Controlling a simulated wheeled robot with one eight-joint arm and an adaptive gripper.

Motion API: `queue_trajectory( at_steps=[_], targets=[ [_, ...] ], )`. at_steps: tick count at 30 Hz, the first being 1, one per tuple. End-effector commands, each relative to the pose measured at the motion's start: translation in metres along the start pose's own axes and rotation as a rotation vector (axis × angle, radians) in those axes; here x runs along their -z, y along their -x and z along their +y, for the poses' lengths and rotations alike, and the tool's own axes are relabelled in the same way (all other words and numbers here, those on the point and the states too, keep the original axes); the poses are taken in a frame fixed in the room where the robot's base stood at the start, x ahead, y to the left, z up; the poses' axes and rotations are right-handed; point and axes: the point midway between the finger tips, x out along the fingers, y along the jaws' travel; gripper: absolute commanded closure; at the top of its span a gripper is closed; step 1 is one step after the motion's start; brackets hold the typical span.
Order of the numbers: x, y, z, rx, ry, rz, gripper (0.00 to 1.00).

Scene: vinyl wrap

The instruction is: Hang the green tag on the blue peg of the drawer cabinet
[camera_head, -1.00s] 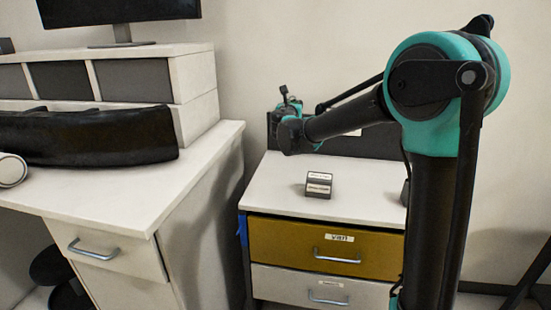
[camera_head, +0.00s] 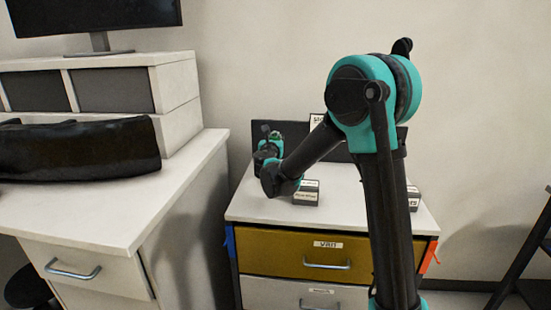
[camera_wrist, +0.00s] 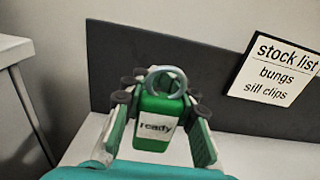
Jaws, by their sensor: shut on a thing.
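My gripper (camera_wrist: 158,118) is shut on the green tag (camera_wrist: 153,145), which reads "ready" and has a grey ring at its top. In the head view my gripper (camera_head: 268,143) is above the left rear of the drawer cabinet (camera_head: 262,210), with a bit of the green tag (camera_head: 276,136) showing. A blue piece (camera_head: 230,243) is on the cabinet's left side, near the front edge. It could be the blue peg, but its shape is too small to tell. The tag is apart from it.
An orange piece (camera_head: 430,255) is on the cabinet's right side. Small labelled boxes (camera_head: 306,192) stand on its top, and a dark panel with a stock list card (camera_wrist: 275,68) rises behind. A white desk (camera_head: 110,215) stands to the left, with a narrow gap between.

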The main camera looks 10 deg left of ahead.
Motion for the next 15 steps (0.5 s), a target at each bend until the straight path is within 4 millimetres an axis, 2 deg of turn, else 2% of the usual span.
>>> queue_trajectory(
  at_steps=[3,11,15],
  targets=[
    [0.025,0.000,0.000,0.000,0.000,0.000,1.00],
    [0.047,0.000,0.000,0.000,0.000,0.000,1.00],
    [0.067,0.000,0.000,0.000,0.000,0.000,1.00]
  ],
)
